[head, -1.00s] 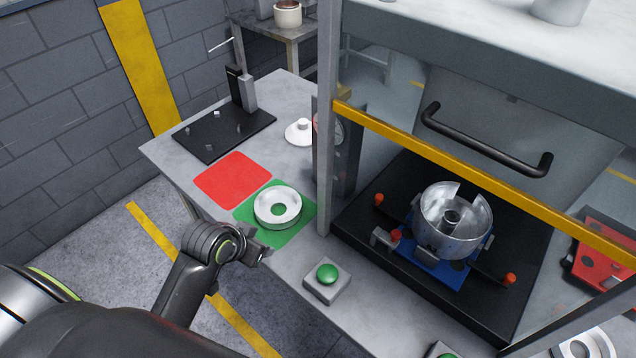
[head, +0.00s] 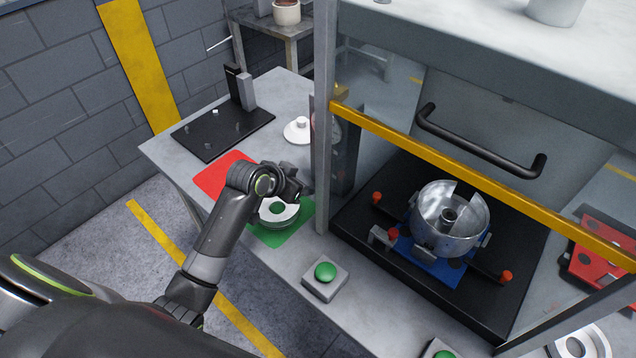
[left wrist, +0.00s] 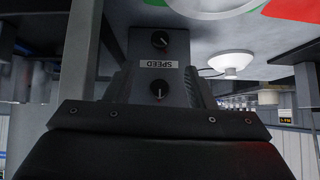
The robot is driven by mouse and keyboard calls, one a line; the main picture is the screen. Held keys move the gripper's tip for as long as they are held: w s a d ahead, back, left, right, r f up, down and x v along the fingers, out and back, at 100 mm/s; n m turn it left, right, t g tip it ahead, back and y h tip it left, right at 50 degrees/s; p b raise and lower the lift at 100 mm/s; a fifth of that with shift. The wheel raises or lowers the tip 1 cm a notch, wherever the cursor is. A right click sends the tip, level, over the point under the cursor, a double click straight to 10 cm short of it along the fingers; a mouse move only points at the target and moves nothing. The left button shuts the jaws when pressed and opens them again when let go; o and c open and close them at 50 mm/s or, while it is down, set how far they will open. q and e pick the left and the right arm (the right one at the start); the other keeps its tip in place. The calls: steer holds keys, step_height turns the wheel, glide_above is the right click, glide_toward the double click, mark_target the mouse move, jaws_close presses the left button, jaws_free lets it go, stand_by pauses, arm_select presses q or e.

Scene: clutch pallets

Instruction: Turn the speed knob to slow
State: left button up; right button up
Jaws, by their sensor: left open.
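A dark control box (left wrist: 172,62) shows in the left wrist view with a SPEED label (left wrist: 159,64), which reads upside down. One black knob (left wrist: 160,40) with a white pointer mark is above the label in the picture and another (left wrist: 158,90) is below it. In the head view the box (head: 347,155) is partly hidden behind the guard post. My left gripper (head: 293,184) is over the table just left of the post. Its fingers show open in the left wrist view, either side of the lower knob; contact cannot be told. My right gripper is out of view.
A grey guard post (head: 325,120) and yellow rail (head: 470,175) stand close to the left gripper. Below it, a white ring (head: 279,222) lies on a green mat (head: 266,238), beside a red mat (head: 212,182). A green button (head: 325,272) is nearer the front.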

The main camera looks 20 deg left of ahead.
arm_select(q)
steer(key=x, duration=1)
steer(key=shift+p, duration=0.3)
steer(key=shift+w+d+f, duration=0.2)
steer(key=shift+w+f, duration=0.2)
steer(key=shift+f, duration=0.05)
steer(key=shift+c, duration=0.4)
steer(key=c, duration=0.9)
steer(key=shift+o, duration=0.2)
